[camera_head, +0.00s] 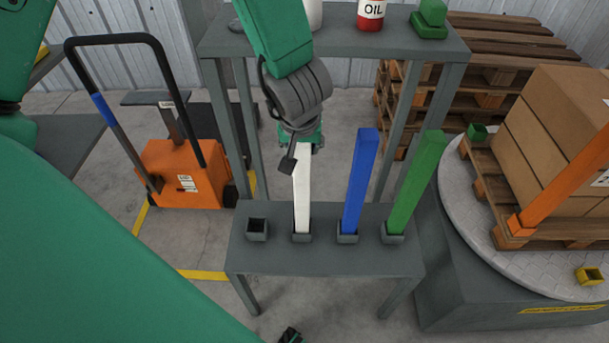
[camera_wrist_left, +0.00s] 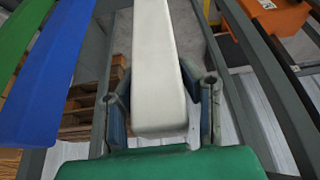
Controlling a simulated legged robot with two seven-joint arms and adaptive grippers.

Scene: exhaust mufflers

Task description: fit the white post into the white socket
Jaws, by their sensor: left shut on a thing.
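The white post (camera_head: 302,190) stands upright at the lower grey shelf, its foot at a small grey holder (camera_head: 301,238); whether it is still seated there I cannot tell. My left gripper (camera_head: 301,146) is shut on the post's upper end from above. In the left wrist view the fingers (camera_wrist_left: 164,88) lie on either side of the white post (camera_wrist_left: 156,55). I cannot make out a white socket in either view. My right gripper is not clearly in view.
A blue post (camera_head: 360,180) and a green post (camera_head: 418,180) stand to the right; an empty holder (camera_head: 256,230) is on the left. The round turntable (camera_head: 465,215) carries a pallet, boxes, an orange post (camera_head: 565,180), a green socket (camera_head: 478,132) and a yellow socket (camera_head: 590,277).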

